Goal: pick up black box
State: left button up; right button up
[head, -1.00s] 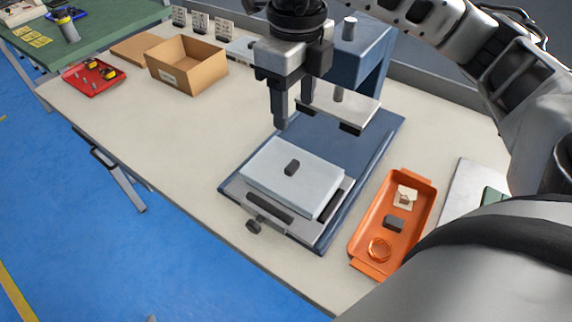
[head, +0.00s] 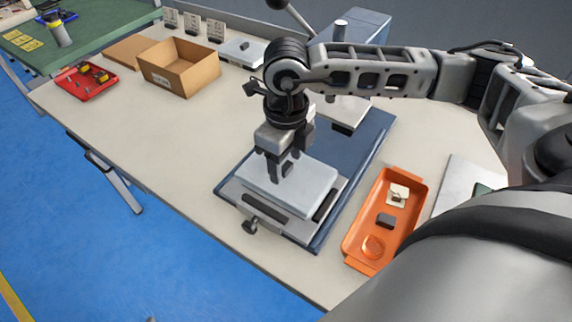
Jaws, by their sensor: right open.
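My right gripper (head: 281,172) points down over the light grey plate (head: 315,189) of the blue press fixture, its fingertips low near the plate. It is open. A small black box (head: 288,169) on the plate is mostly hidden by the fingers; I cannot tell whether they touch it. Another small black box (head: 386,221) lies in the orange tray (head: 362,209) at the right, between a copper ring (head: 373,247) and a pale square piece (head: 398,195). My left gripper is not in view.
The blue press (head: 372,145) stands behind and around the plate, with a knob (head: 250,225) at its front. A cardboard box (head: 177,81) and a red tray (head: 86,82) sit at the back left. The table's left middle is clear.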

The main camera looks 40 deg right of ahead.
grip_shut()
